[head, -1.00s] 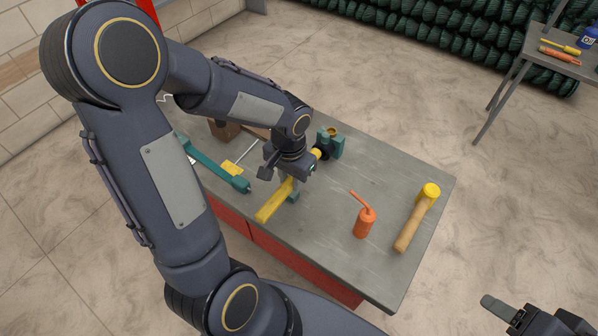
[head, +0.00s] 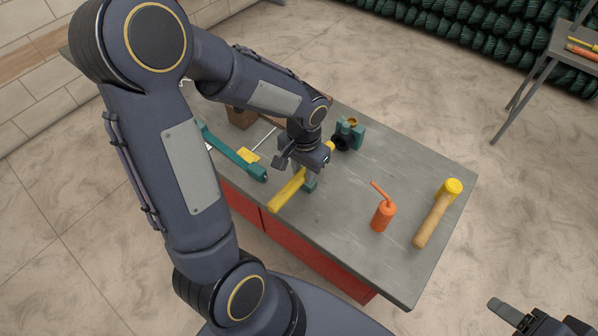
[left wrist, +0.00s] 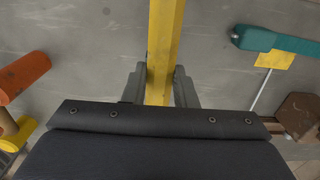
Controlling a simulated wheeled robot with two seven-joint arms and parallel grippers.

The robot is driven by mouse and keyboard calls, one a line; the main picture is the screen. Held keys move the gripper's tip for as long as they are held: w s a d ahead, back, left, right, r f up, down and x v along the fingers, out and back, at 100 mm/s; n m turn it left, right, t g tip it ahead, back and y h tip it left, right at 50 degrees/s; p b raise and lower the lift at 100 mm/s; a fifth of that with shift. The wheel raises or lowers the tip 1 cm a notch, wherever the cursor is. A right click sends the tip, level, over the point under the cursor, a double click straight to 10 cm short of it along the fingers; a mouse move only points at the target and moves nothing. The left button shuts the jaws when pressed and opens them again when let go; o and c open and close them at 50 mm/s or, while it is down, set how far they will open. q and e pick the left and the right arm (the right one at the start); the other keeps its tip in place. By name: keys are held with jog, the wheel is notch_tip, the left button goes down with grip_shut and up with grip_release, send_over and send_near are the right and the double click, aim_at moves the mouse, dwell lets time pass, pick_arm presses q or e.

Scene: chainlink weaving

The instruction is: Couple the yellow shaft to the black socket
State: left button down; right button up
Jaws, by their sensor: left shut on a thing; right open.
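The yellow shaft (head: 286,190) is a long bar that runs through my left gripper (head: 304,171), which is shut on it. In the left wrist view the shaft (left wrist: 165,45) passes between the two fingers of the gripper (left wrist: 160,86). Its far rounded end (head: 329,147) shows just past the gripper. The black socket (head: 341,143) is on a teal block (head: 352,132) at the table's far side. The shaft end points towards the socket and looks close but apart. My right gripper (head: 535,318) is open and empty at the bottom right, off the table.
The grey table (head: 330,240) holds a teal tool (head: 232,152) with a yellow tag (head: 249,155), and a brown block (head: 241,117). An orange oil can (head: 383,216) and a yellow-headed mallet (head: 435,219) stand and lie to the right. A small teal piece (head: 310,187) shows below the shaft.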

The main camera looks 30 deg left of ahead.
pick_arm(q)
jog(key=shift+w+d+f+b, duration=0.15)
jog(key=shift+w+f+b, duration=0.8)
jog(key=shift+w+f, duration=0.65)
jog(key=shift+w+r, duration=0.1)
jog(key=shift+w, duration=0.05)
jog(key=shift+f, duration=0.25)
jog(key=shift+f+b, duration=0.25)
jog(key=shift+b, duration=0.2)
jog(key=shift+w, duration=0.25)
jog(key=shift+w+d, duration=0.1)
jog(key=shift+w, duration=1.1)
jog(key=shift+w+p, duration=0.35)
jog(key=shift+w, duration=0.5)
jog(key=c, duration=1.1)
grip_release()
